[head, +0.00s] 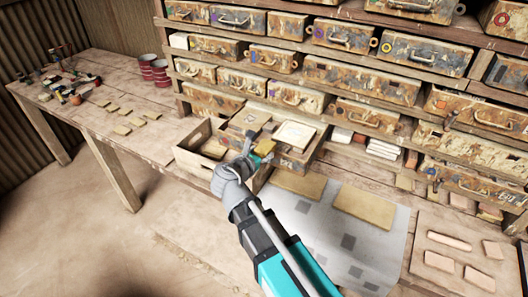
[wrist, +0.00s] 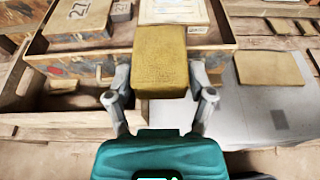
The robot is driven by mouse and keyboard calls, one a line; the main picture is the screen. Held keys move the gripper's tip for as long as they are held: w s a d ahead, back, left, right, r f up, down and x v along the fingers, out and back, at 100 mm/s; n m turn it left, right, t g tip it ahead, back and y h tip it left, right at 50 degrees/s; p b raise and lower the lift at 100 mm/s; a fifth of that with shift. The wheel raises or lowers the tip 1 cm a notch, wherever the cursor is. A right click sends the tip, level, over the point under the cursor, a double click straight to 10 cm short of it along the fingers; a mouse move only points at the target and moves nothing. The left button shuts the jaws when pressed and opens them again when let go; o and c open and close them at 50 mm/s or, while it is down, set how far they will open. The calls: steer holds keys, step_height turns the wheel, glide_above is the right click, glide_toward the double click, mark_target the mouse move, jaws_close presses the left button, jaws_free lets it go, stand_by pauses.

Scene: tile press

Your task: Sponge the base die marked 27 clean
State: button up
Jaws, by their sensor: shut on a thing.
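My gripper (wrist: 162,88) is shut on a yellow-brown sponge (wrist: 161,52), which it holds above the front of an open drawer; the gripper also shows in the head view (head: 256,157), with the sponge (head: 265,146) at its tip. A tan block marked 27 (wrist: 80,14) lies in the drawer, beyond and left of the sponge and apart from it. A pale framed plate (wrist: 180,13) lies to its right, also seen in the head view (head: 294,135). The sponge hides part of the drawer.
An open wooden box (head: 203,138) stands left of the drawer. Flat tan boards (head: 364,206) lie on a grey sheet (head: 320,232) in front. Rusty drawers (head: 360,83) fill the back. Red tins (head: 160,72) and small tiles stand on the left bench.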

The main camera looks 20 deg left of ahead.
steer(key=shift+w+d, duration=0.1)
steer(key=shift+w, duration=0.1)
glide_above(282, 140)
steer(key=s, duration=0.2)
steer(key=shift+f, duration=0.25)
steer(key=shift+f+b, duration=1.1)
steer(key=shift+b, duration=0.25)
steer(key=shift+s, duration=0.15)
stand_by(0.3)
steer(key=shift+f+b, duration=0.4)
stand_by(0.7)
steer(key=shift+w, duration=0.9)
steer(key=shift+w, duration=0.15)
